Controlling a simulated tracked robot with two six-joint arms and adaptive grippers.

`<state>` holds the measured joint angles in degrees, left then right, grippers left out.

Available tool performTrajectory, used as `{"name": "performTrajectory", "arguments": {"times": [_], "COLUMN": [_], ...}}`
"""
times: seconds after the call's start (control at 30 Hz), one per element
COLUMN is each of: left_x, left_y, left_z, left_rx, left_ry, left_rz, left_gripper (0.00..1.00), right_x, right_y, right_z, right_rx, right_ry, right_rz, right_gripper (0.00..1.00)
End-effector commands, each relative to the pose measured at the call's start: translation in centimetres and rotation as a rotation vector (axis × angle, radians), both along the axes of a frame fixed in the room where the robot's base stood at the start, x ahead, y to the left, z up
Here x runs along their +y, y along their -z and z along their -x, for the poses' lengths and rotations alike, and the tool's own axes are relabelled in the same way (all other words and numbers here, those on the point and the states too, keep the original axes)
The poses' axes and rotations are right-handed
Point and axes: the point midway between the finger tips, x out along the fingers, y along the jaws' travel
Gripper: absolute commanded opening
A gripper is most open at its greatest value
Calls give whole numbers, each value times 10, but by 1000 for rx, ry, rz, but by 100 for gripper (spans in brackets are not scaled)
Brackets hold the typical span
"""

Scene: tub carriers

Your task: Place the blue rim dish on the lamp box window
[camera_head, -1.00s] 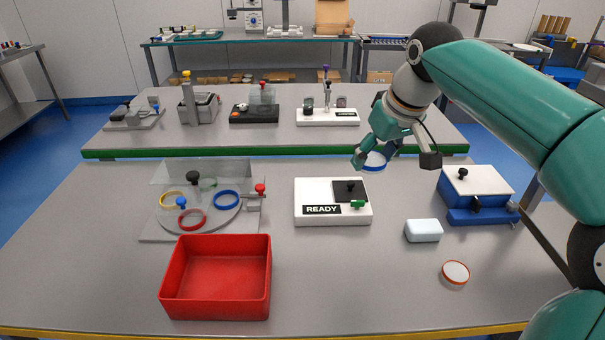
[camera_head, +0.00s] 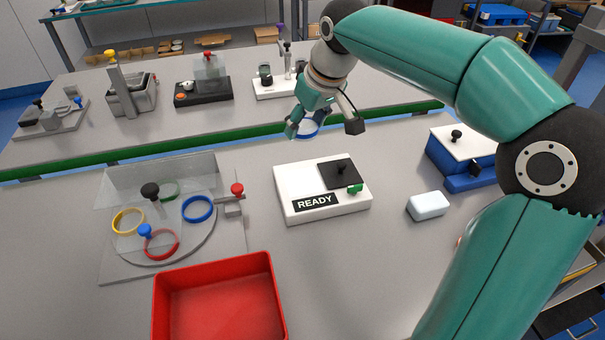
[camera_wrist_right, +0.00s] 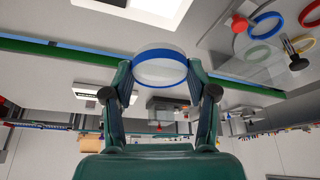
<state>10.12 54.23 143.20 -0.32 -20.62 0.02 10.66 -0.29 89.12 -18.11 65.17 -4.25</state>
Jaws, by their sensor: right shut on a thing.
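My right gripper (camera_head: 322,127) is shut on the blue rim dish (camera_head: 308,123), a clear round dish with a blue band. The wrist view shows the dish (camera_wrist_right: 160,72) between both fingertips. The gripper holds it above the bench's far edge, behind the white lamp box (camera_head: 300,212) labelled READY and apart from it. The box top has a dark square panel (camera_head: 331,181) with a black knob and a green lever beside it; I cannot tell whether this panel is the window or covers it. My left gripper is not in view.
A round platform with coloured rings and a clear upright panel (camera_head: 120,182) stands left of the box. A red bin (camera_head: 219,294) is in front. A pale block (camera_head: 428,206) and a blue case (camera_head: 447,160) stand to the right. Another bench with fixtures lies behind.

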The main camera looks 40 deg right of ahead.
Motion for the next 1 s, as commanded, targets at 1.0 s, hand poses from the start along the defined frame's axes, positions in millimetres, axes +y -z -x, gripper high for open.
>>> {"name": "performTrajectory", "arguments": {"times": [1.0], "left_x": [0], "left_y": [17], "left_z": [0], "left_rx": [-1], "left_ry": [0], "left_rz": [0], "left_gripper": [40], "right_x": [4], "right_y": [136], "right_z": [-4], "right_rx": [-1], "right_ry": [-9], "right_rz": [0], "right_gripper": [28]}}
